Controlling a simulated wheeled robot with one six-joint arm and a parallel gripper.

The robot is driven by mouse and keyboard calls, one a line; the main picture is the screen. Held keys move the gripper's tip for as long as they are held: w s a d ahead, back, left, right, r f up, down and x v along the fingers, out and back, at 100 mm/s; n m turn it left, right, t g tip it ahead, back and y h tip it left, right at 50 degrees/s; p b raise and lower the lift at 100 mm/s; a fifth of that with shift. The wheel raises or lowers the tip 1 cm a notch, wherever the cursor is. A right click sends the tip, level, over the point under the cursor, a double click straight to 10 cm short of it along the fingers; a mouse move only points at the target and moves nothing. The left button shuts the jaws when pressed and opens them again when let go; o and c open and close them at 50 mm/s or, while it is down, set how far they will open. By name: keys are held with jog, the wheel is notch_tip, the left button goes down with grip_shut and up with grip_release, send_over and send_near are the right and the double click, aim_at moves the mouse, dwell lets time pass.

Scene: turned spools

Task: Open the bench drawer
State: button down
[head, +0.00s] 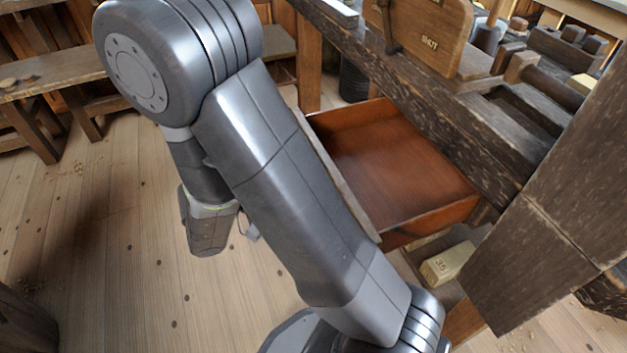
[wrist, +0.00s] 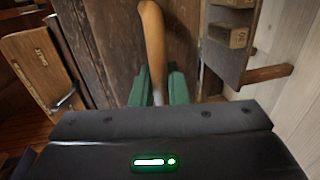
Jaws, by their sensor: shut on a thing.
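The bench drawer (head: 395,165) is pulled well out from under the bench in the head view. Its reddish-brown inside looks empty, and my arm covers much of its front. In the wrist view a curved tan handle (wrist: 152,35) stands against a dark wooden front (wrist: 105,45). My gripper (wrist: 158,85) is shut on this handle, with a green finger on each side of it. In the head view the gripper's dark body shows left of my arm, but the fingers' grip on the handle is hidden.
The dark bench (head: 420,85) carries a wooden board marked SHUT (head: 430,30) and several tools. A marked block (head: 447,262) lies low beside the drawer. Open plank floor (head: 110,250) lies left of my arm. A low bench (head: 50,78) stands farther back.

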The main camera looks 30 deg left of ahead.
dwell(0.3)
jog(key=c, duration=1.5)
grip_release()
jog(key=shift+s+a, duration=0.1)
jog(key=shift+a, duration=0.05)
jog(key=p+v, duration=0.2)
jog(key=v, duration=1.1)
jog(key=shift+s+a+p, duration=0.15)
jog(key=shift+s+p, duration=0.15)
jog(key=shift+p, duration=0.1)
jog(key=shift+w, duration=0.1)
jog(key=b+x, duration=0.2)
jog(key=x, duration=1.2)
jog(key=shift+r+b, duration=0.1)
jog(key=shift+b, duration=0.3)
